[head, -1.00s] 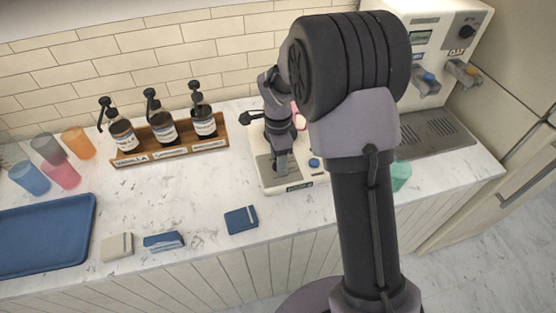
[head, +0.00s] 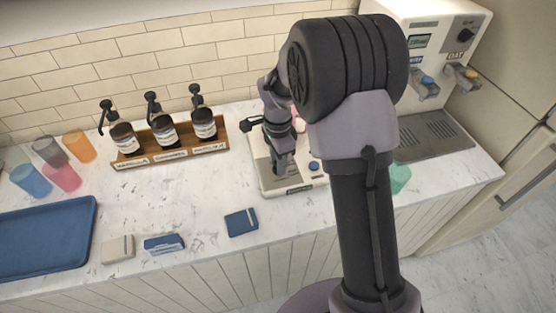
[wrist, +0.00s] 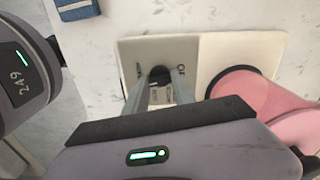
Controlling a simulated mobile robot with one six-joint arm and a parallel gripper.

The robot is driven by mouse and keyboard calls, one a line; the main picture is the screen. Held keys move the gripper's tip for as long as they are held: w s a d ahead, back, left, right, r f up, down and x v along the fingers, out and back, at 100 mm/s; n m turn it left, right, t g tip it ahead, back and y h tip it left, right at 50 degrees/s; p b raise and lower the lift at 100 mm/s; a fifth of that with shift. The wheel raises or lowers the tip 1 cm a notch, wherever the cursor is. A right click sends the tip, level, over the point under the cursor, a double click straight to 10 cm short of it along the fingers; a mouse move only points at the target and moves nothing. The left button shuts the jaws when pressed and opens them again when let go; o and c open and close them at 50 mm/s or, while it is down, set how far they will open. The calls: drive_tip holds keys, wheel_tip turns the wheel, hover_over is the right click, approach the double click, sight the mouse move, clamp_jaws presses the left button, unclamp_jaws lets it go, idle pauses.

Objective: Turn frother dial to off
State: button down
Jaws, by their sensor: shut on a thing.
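The frother (head: 303,182) is a white unit with a grey panel on the counter, partly hidden behind my arm in the head view. In the wrist view, its pale base (wrist: 209,52) lies under my gripper. A small dark dial (wrist: 160,73) stands on the grey panel between my fingertips. My gripper (wrist: 159,82) points down and is shut on the dial, with a finger on each side. My gripper also shows in the head view (head: 280,167), low over the panel. The dial's marks are mostly hidden by the fingers. A pink jug (wrist: 262,98) stands right of the panel.
A blue button (head: 314,166) sits on the frother's right. A wooden rack (head: 172,153) with pump bottles stands left, beyond it several cups and a blue tray (head: 45,238). Small boxes (head: 241,222) lie in front. A dispenser machine (head: 432,60) stands at right.

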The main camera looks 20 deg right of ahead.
drive_tip(key=n+p, duration=0.1)
drive_tip(key=n, duration=0.3)
drive_tip(key=shift+r, duration=0.1)
drive_tip(key=n+p, duration=0.1)
drive_tip(key=n, duration=0.4)
drive_tip(key=shift+p, duration=0.3)
drive_tip(key=n+p, duration=0.1)
drive_tip(key=n, duration=0.3)
drive_tip(key=shift+n, duration=0.3)
drive_tip(key=n+p, duration=0.1)
drive_tip(key=n, duration=0.2)
drive_tip(key=shift+n, duration=0.3)
drive_tip(key=n+p, duration=0.2)
drive_tip(key=n, duration=0.2)
drive_tip(key=shift+n, duration=0.3)
drive_tip(key=n+p, duration=0.1)
drive_tip(key=n, duration=0.2)
drive_tip(key=shift+n, duration=0.3)
drive_tip(key=n+p, duration=0.1)
drive_tip(key=n, duration=0.3)
drive_tip(key=shift+n+p, duration=0.75)
drive_tip(key=shift+n, duration=1.55)
